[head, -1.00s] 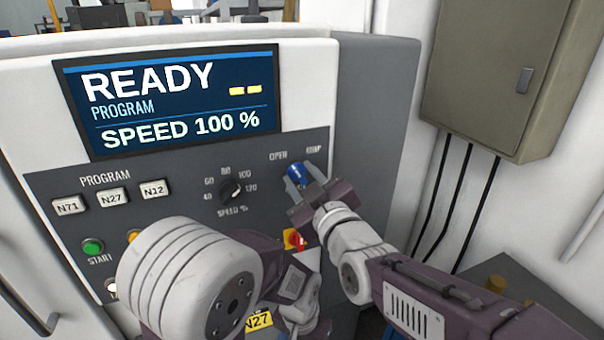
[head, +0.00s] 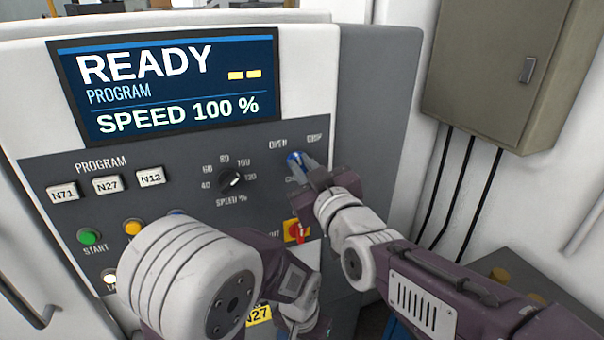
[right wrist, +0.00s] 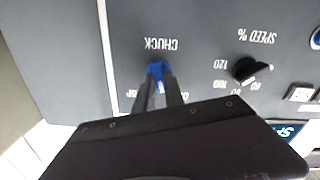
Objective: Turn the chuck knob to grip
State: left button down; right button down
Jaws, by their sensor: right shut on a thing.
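The blue chuck knob (head: 294,158) is on the right part of the machine's grey control panel, below the labels OPEN and GRIP. My right gripper (head: 303,168) is shut on it, with its narrow fingers on either side. In the right wrist view the blue knob (right wrist: 158,70) shows at the fingertips of the right gripper (right wrist: 159,82), beside the upside-down word CHUCK. The fingers hide part of the knob, and I cannot tell which label it points to.
The speed dial (head: 231,180) is left of the knob. A red switch on a yellow plate (head: 297,231) is just below my right gripper. The screen (head: 168,83) reads READY, SPEED 100 %. Program buttons (head: 107,185) are at left. A grey cabinet (head: 490,70) hangs at right.

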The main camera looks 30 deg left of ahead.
jog(key=m+b, duration=0.2)
jog(key=m, duration=0.1)
jog(key=m+b, duration=0.2)
jog(key=shift+w+d+f, duration=0.1)
jog(key=shift+f, duration=0.15)
jog(key=shift+r+m+b, duration=0.1)
jog(key=shift+m+b, duration=0.9)
jog(key=shift+m, duration=1.1)
jog(key=c, duration=1.4)
grip_release()
jog(key=shift+w, duration=0.1)
jog(key=shift+c, duration=0.2)
jog(key=shift+d+r, duration=0.1)
jog(key=v, duration=0.9)
jog(key=shift+b, duration=0.3)
